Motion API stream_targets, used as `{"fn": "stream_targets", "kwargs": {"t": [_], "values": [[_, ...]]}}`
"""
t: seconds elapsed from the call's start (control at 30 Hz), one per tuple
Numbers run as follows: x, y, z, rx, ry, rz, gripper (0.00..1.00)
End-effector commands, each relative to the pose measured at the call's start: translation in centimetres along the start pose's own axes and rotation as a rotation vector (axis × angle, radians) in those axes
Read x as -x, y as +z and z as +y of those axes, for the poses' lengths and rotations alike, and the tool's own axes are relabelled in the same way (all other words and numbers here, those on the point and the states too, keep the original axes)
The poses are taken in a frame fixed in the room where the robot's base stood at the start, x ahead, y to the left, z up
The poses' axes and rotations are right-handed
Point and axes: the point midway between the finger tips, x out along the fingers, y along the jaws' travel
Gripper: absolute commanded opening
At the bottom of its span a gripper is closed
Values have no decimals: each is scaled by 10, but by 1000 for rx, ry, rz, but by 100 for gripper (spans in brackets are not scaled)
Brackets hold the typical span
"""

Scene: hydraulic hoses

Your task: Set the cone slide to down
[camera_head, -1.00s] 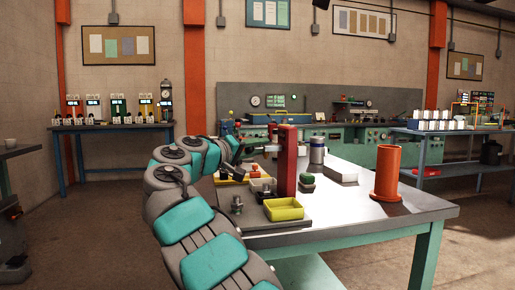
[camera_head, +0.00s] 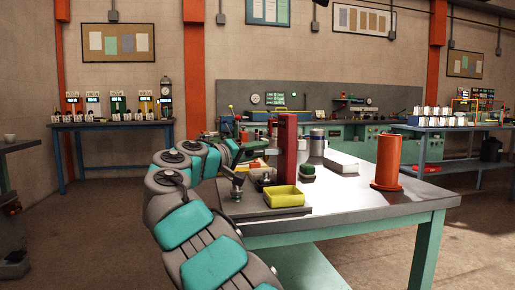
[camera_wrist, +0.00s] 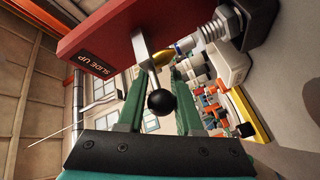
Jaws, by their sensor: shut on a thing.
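The cone slide stands on the bench as a red upright (camera_head: 288,150) on a grey base plate. In the wrist view its red body (camera_wrist: 100,50) carries a "SLIDE UP" label. A metal lever with a black ball knob (camera_wrist: 161,103) comes from it, next to a brass cone (camera_wrist: 165,57) and a threaded steel fitting (camera_wrist: 222,24). My gripper (camera_wrist: 160,104) has its green fingers on either side of the knob and is shut on it. In the head view my gripper is left of the upright, and its fingertips and the knob cannot be made out.
A green-topped item (camera_head: 308,170), a white box (camera_head: 341,162) and an orange cylinder (camera_head: 388,162) stand to the right. The bench's front right is clear.

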Motion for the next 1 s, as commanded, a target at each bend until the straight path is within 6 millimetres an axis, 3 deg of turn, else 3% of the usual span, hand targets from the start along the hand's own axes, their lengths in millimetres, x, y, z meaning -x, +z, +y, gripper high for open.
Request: {"fn": "stream_targets", "kwargs": {"t": [0.03, 0.1, 0.43, 0.47, 0.6, 0.7, 1.0], "values": [[0, 9, -14, 0, -1, 0, 0], [0, 13, -20, 1, -1, 0, 0], [1, 12, -20, 0, -3, 1, 0], [1, 12, -20, 0, -3, 1, 37], [0, 13, -20, 0, -2, 1, 52], [0, 13, -20, 1, -2, 0, 62], [2, 13, -19, 1, -1, 0, 62]]}}
